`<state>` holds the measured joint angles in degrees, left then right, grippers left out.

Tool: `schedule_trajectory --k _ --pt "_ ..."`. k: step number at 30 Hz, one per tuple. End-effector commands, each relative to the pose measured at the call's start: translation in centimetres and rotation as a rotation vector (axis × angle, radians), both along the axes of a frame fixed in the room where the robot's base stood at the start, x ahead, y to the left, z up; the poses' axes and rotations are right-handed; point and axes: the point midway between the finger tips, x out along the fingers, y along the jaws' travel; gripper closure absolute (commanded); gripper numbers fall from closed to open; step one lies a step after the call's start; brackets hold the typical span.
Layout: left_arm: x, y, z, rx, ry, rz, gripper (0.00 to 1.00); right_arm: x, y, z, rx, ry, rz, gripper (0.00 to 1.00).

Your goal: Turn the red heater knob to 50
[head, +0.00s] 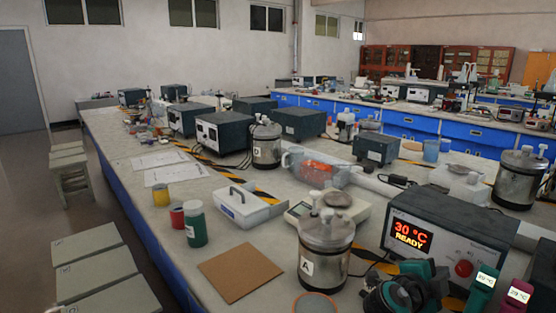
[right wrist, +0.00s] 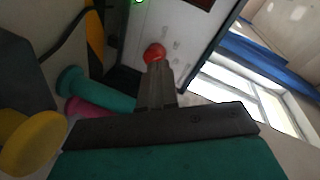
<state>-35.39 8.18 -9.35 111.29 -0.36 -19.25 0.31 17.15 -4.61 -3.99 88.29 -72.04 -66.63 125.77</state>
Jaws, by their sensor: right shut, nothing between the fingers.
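The heater (head: 450,222) is a dark box with a white front at the right, its lit display reading 30 °C READY. Its red knob (head: 464,268) is low on the front panel; it also shows in the right wrist view (right wrist: 154,52). My right gripper (head: 438,282) is at the lower right, just left of the knob in the head view. In the right wrist view its fingers (right wrist: 155,72) are together and empty, their tips overlapping the knob's lower edge. I cannot tell whether they touch it. My left gripper is not in view.
A teal thermometer (head: 483,284) and a pink one (head: 516,295) stand right of the gripper in front of the heater. A steel vessel marked A (head: 325,262) stands to the left. A brown board (head: 240,272) lies further left on the bench.

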Motion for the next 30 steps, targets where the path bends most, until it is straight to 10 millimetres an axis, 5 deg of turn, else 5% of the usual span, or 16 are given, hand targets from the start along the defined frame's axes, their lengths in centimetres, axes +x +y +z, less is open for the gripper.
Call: schedule_trajectory --k 6,13,30 --pt "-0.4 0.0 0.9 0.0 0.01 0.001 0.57 1.9 -2.3 0.3 -0.003 0.0 -0.002 1.0" --pt "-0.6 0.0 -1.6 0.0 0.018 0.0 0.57 3.3 -3.9 -0.3 0.001 -0.002 0.0 1.0" --pt "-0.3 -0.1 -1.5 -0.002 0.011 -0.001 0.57 3.7 -4.4 0.0 0.001 -0.001 0.001 1.0"
